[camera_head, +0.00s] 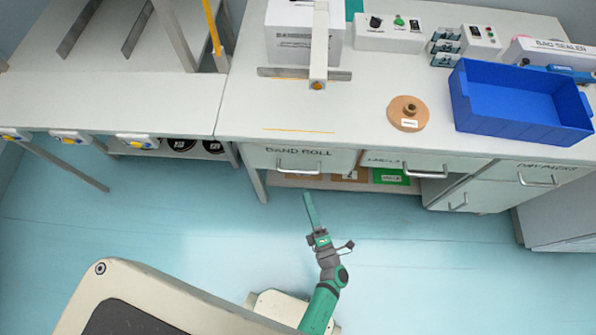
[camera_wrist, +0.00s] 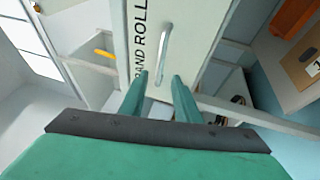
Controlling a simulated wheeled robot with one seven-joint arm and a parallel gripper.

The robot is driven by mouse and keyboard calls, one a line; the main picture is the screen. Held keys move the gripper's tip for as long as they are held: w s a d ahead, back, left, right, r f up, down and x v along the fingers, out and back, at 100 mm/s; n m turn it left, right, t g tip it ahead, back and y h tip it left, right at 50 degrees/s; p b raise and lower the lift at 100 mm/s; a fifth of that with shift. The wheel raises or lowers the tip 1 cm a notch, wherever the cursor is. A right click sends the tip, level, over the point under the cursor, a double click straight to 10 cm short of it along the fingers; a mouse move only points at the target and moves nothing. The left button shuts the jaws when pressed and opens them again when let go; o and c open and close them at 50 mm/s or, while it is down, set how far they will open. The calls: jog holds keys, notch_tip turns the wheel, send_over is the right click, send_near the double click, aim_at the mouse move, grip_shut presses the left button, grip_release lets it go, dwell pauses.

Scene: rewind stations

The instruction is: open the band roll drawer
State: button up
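The band roll drawer (camera_head: 260,158) is a pale front under the bench edge, marked BAND ROLL, and it looks shut, flush with the bench front. Its metal bar handle (camera_head: 298,170) shows on the front. In the wrist view the drawer front (camera_wrist: 187,45) stands straight ahead, with the handle (camera_wrist: 163,48) beyond my fingertips. My gripper (camera_head: 307,195) is just below the handle in the head view. In the wrist view my gripper (camera_wrist: 160,76) has its two green fingers apart, and the handle's lower end shows between their tips. I cannot tell whether they touch it.
To the right is the labels drawer (camera_head: 405,163) with its own handle. Below are shelf items, including a green one (camera_head: 391,177). On the bench stand a blue bin (camera_head: 520,105) and a brown roll (camera_head: 400,112). The floor (camera_head: 430,260) in front is clear.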

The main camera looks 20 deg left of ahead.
aim_at(298, 172)
jog(key=x, duration=1)
jog(key=shift+w+a, duration=0.25)
jog(key=shift+w, duration=0.05)
jog(key=shift+c, duration=0.6)
grip_shut()
